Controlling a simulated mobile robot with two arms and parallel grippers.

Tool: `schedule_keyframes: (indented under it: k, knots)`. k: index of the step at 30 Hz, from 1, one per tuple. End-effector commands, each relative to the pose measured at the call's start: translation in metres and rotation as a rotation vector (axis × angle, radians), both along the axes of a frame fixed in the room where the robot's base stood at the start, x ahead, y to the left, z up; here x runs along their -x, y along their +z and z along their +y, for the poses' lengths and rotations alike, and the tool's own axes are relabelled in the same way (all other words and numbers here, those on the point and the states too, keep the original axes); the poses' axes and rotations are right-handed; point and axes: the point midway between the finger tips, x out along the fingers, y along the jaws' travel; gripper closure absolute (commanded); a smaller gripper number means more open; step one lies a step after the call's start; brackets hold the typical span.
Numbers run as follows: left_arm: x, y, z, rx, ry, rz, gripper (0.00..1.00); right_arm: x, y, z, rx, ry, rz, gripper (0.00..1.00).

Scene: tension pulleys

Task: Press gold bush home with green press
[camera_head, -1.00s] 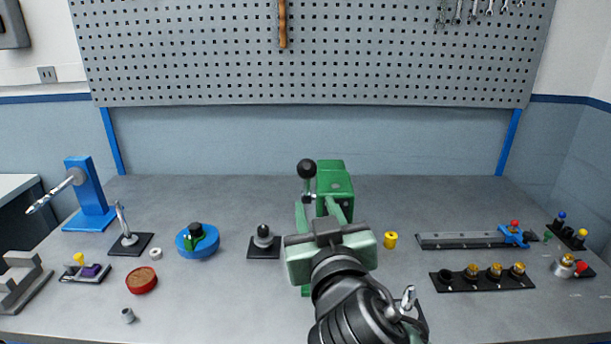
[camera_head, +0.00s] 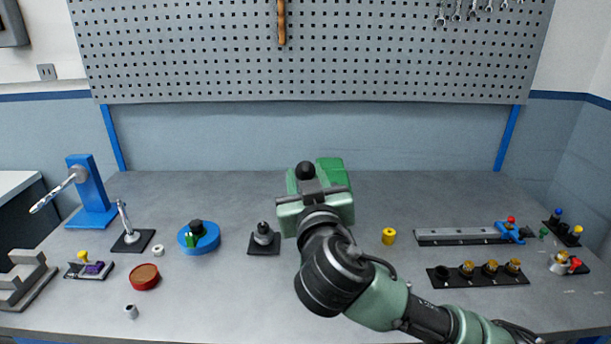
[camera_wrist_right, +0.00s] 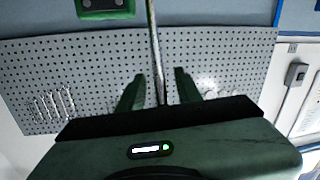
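The green press (camera_head: 331,171) stands at the middle of the bench, mostly hidden behind my right gripper and arm. Its black lever knob (camera_head: 305,171) shows just above my gripper body. In the right wrist view, my right gripper (camera_wrist_right: 160,74) has its two fingers apart, one on each side of a thin metal rod (camera_wrist_right: 153,42), apparently the press lever. Gaps show between the rod and both fingers. Gold-topped pieces (camera_head: 490,267) sit in a black rack at the right. No bush can be seen in the press; that area is hidden. My left gripper is out of view.
A yellow part (camera_head: 388,236) lies right of my arm. A grey rail (camera_head: 455,237) with a blue clamp is farther right. On the left are a black-based post (camera_head: 263,239), a blue round fixture (camera_head: 205,240) and a red dish (camera_head: 145,275). The rear bench is clear.

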Motion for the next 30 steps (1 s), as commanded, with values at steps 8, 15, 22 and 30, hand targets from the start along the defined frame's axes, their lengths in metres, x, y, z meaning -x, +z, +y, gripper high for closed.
schedule_keyframes:
  k: [8,15,22,30]
  knots:
    - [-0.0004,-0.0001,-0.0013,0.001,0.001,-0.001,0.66,0.0003,0.0001,0.0,0.0,0.0,0.0,1.0]
    - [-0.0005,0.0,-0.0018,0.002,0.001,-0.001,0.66,0.0004,0.0002,-0.0001,0.0,0.0,0.0,1.0]
    - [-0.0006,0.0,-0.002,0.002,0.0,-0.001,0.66,0.0005,0.0003,-0.0001,0.0,0.0,-0.001,1.0]
    - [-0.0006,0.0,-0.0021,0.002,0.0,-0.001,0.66,0.0005,0.0003,-0.0001,0.0,0.0,-0.001,1.0]
